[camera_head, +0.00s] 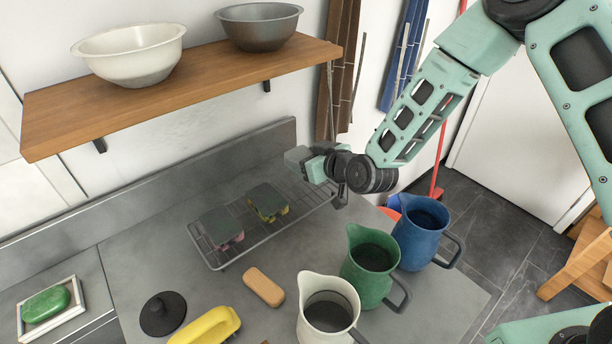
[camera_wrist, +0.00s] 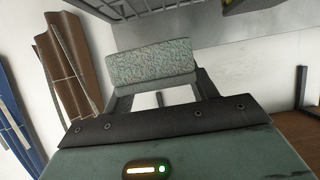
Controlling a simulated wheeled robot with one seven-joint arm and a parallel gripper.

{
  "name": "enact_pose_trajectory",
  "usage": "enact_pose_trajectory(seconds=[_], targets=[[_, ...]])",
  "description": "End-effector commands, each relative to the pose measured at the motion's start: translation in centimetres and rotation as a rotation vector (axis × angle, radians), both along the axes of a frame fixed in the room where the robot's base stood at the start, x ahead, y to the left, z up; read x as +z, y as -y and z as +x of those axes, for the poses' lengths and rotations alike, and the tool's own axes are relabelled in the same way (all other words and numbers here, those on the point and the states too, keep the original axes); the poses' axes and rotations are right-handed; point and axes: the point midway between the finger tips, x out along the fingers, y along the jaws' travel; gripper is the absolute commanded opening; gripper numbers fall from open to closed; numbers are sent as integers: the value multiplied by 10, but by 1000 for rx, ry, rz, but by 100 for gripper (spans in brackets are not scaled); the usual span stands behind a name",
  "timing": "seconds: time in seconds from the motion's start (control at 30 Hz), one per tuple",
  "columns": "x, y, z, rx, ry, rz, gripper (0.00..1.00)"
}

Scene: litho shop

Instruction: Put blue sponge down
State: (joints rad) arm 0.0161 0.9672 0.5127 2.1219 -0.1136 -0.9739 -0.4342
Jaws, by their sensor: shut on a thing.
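My gripper (camera_head: 312,164) is shut on a sponge and holds it over the far right end of the wire rack (camera_head: 205,250). In the wrist view, the sponge (camera_wrist: 155,62) shows a speckled grey-green scouring face between the two fingers. Its blue side is not clear in either view. In the head view, the held sponge (camera_head: 297,158) is a small greyish block at the gripper's left tip. I cannot tell whether it touches the rack. On the rack sit a pink sponge (camera_head: 223,230) and a yellow sponge (camera_head: 268,203), both with dark green-grey tops.
A blue jug (camera_head: 420,238), a green jug (camera_head: 368,262) and a cream jug (camera_head: 327,312) stand right and in front of the rack. A wooden shelf (camera_head: 190,85) with two bowls is above. A tan block (camera_head: 263,287) lies on the counter. The rack's right part looks clear.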

Motion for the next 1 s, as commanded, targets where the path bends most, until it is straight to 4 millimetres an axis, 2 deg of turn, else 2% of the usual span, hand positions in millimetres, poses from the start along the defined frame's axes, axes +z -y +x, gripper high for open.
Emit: enact_pose_trajectory(seconds=[0.1, 0.27, 0.53, 0.8, 0.83, 0.9, 1.0], targets=[[-14, 0, 0, 1, -1, 0, 37], [-24, 0, 0, 0, 1, 1, 37], [-55, 0, 0, 0, -1, -1, 37], [-62, 0, -1, 1, -2, -2, 37], [-62, 0, -1, 1, -4, -2, 63], [-62, 0, -1, 2, -4, -2, 80], [-62, 0, -1, 1, -2, -1, 80]])
